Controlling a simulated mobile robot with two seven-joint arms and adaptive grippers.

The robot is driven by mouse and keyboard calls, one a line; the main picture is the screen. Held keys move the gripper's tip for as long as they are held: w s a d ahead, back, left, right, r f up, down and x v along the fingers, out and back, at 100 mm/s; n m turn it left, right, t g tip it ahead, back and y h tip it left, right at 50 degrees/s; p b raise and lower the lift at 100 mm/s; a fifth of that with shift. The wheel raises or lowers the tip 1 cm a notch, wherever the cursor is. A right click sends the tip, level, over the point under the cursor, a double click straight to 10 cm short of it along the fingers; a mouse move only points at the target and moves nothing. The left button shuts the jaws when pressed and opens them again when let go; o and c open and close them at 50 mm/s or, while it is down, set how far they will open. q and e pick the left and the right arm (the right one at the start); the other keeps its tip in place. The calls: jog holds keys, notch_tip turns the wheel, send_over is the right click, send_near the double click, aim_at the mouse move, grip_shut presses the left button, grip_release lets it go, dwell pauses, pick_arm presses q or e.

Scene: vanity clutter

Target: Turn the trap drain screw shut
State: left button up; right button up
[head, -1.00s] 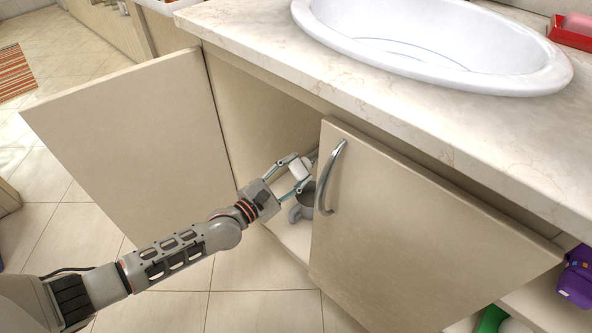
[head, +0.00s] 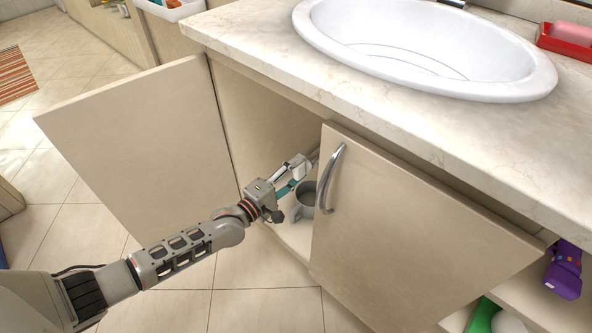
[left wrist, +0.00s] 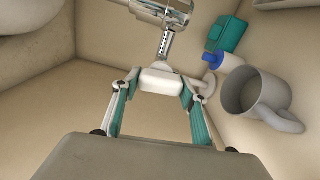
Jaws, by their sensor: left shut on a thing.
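The trap drain screw shows as a white block (left wrist: 160,81) with a chrome stem, below the shiny chrome trap (left wrist: 160,12) in the left wrist view. My left gripper (left wrist: 160,90) is shut on the white block, one teal-and-white finger on each side. In the head view my left gripper (head: 298,174) reaches through the open left side of the cabinet under the sink. There the screw's white end (head: 302,169) shows partly between the fingers. The trap is hidden behind the right door in the head view. My right gripper is not in view.
A grey mug (head: 304,195) stands on the cabinet floor close below my gripper. A teal item (left wrist: 226,35) and a small blue-and-white item (left wrist: 225,61) lie near it. The left door (head: 140,140) stands open; the right door (head: 415,235) covers the other side.

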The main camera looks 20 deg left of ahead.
pick_arm(q)
jog(key=shift+m, duration=0.4)
jog(key=o, duration=1.1)
jog(key=shift+s+a, duration=0.1)
jog(key=shift+s, duration=0.05)
jog(key=v, duration=1.1)
jog(key=shift+s+a, duration=0.1)
jog(key=shift+s, duration=0.3)
